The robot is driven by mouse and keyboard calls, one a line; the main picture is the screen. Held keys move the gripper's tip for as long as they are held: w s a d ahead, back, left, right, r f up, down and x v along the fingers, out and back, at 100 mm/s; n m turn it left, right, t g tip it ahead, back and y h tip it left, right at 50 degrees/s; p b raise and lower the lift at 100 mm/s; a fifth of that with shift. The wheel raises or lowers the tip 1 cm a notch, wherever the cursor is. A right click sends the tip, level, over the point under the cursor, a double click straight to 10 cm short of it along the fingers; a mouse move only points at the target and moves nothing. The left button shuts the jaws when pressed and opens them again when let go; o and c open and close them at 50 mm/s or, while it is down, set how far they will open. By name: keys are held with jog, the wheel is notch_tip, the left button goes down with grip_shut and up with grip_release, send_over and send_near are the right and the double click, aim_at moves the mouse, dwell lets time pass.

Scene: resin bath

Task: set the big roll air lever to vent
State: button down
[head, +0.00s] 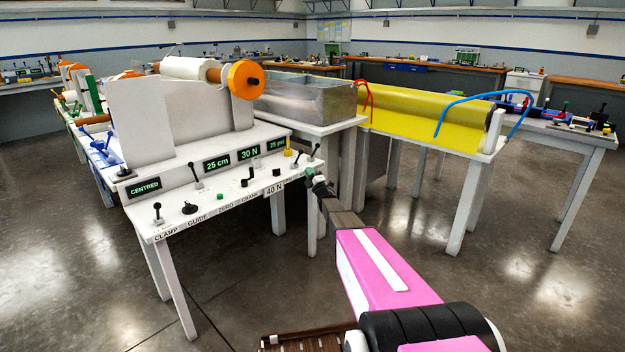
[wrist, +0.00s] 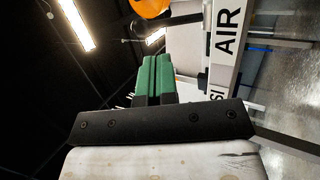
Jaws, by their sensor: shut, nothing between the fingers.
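The big roll (head: 185,68) is white with orange end discs and sits on top of the machine on the left. Its white control shelf (head: 225,206) carries a row of levers and knobs. At the right end of the shelf a black-handled lever (head: 314,150) leans up and right. My gripper (head: 309,174) is beside that end of the shelf, just below this lever. In the wrist view its green fingers (wrist: 152,78) are together and empty. A panel lettered "AIR" (wrist: 226,32) is just beyond them. I cannot tell whether they touch the lever, or read its position marks.
Green readouts (head: 217,162) stand behind the levers. A clear-walled bath (head: 305,98) is behind the shelf's right end. A yellow roll (head: 420,118) with red and blue hoses lies on a table to the right. The floor in front is clear.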

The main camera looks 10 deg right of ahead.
aim_at(299, 155)
jog(key=x, duration=0.7)
jog(key=shift+w, duration=0.2)
jog(key=shift+a+r, duration=0.1)
jog(key=shift+r, duration=0.15)
jog(key=shift+w+a+r+n+g, duration=0.25)
jog(key=shift+r+g, duration=0.2)
jog(key=shift+g, duration=0.55)
jog(key=shift+w+a+r+n+g+h, duration=0.25)
jog(key=shift+w+g, duration=0.1)
jog(key=shift+g, duration=0.25)
jog(key=shift+w+a+r+n+g+h, duration=0.15)
jog(key=shift+w+r+g+h, duration=0.15)
jog(key=shift+g, duration=0.3)
jog(key=shift+x, duration=1.25)
jog(key=shift+w+a+r, duration=0.2)
jog(key=shift+w+a, duration=0.75)
jog(key=shift+a, duration=0.05)
jog(key=shift+w+a, duration=0.1)
